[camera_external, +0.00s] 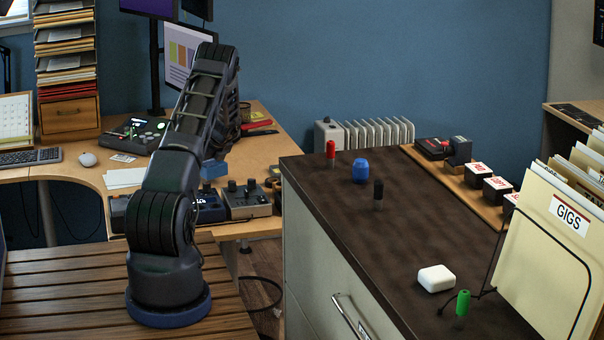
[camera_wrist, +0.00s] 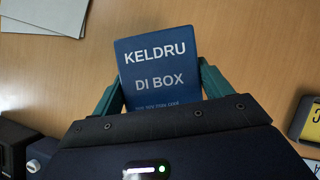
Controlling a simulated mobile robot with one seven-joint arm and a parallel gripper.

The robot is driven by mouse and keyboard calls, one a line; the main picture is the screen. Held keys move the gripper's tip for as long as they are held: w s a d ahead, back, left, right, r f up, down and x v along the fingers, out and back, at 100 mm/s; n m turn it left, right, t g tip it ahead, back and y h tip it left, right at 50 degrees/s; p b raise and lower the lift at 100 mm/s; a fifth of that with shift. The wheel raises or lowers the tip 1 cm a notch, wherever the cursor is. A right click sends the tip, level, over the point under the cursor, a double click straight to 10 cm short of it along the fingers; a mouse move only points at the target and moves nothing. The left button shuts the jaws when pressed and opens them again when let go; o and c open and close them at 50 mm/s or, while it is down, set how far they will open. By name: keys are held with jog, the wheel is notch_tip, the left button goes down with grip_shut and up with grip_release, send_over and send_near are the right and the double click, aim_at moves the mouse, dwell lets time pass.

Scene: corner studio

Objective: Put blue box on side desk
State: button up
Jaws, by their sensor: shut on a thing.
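The blue box (camera_wrist: 160,67) with white lettering "KELDRU DI BOX" is between the two green fingers of my gripper (camera_wrist: 163,86), which is shut on it. In the external view the blue box (camera_external: 214,169) shows as a small blue block below my arm's far end, over the wooden desk (camera_external: 262,124). My arm hides most of the gripper there. In the wrist view bare wood of the desk (camera_wrist: 258,45) lies beneath the box. I cannot tell whether the box touches the desk.
Audio devices (camera_external: 246,199) stand at the desk's near edge, close to the box. A control pad (camera_external: 135,132) and papers (camera_external: 124,178) lie to the left. A dark-topped cabinet (camera_external: 400,240) on the right carries a blue knob-like piece (camera_external: 360,171), a white block (camera_external: 436,279) and small pegs.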

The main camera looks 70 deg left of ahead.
jog(key=shift+f, duration=1.3)
jog(key=shift+f, duration=0.15)
jog(key=o, duration=1.3)
jog(key=v, duration=1.2)
jog(key=shift+w, duration=0.1)
